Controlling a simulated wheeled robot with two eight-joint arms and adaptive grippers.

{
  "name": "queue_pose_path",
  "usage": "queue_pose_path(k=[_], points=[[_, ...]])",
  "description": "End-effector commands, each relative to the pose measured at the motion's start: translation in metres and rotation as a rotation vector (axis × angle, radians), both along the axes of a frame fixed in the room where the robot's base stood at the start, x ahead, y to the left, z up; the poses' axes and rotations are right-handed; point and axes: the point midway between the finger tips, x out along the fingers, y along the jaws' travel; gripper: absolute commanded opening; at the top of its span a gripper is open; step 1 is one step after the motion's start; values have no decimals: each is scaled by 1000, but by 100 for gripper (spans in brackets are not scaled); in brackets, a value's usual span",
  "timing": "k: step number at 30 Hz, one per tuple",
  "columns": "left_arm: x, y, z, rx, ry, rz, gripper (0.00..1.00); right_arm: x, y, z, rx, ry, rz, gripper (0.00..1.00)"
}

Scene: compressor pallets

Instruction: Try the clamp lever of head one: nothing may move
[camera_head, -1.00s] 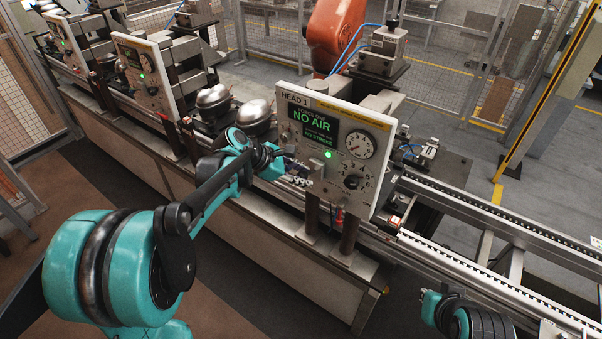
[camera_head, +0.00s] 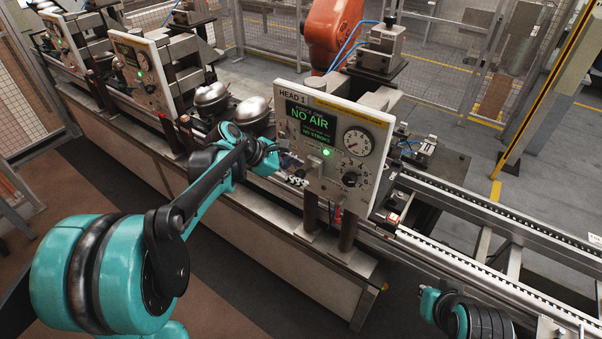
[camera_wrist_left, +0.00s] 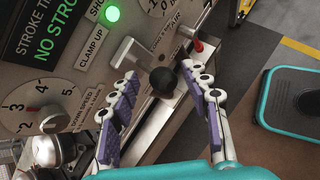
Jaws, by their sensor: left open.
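The head one panel (camera_head: 333,150) is a white upright plate with a NO AIR screen (camera_head: 311,122), a gauge and a lit green lamp. In the left wrist view its clamp lever (camera_wrist_left: 140,62) is a short metal arm with a black ball knob (camera_wrist_left: 163,81), beside the CLAMP UP label. My left gripper (camera_wrist_left: 160,77) is open, its two fingers on either side of the knob, with visible gaps. In the head view the left gripper (camera_head: 293,179) is at the panel's lower left edge, partly hidden by my wrist. My right gripper is out of frame.
A dial (camera_wrist_left: 52,118) and a red-tipped fitting (camera_wrist_left: 198,45) flank the lever. Rounded metal compressor shells (camera_head: 250,112) stand left of the panel. Two dark posts stand below it. A conveyor rail (camera_head: 480,254) runs right, and an orange robot (camera_head: 333,30) stands behind.

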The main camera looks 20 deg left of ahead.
Motion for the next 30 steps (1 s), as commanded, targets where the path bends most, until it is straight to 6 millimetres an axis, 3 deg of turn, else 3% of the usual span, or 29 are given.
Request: queue_pose_path(k=[13,30], points=[[-43,47,62,0,2,0,47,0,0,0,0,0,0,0],[-50,54,71,1,1,-3,47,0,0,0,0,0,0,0]])
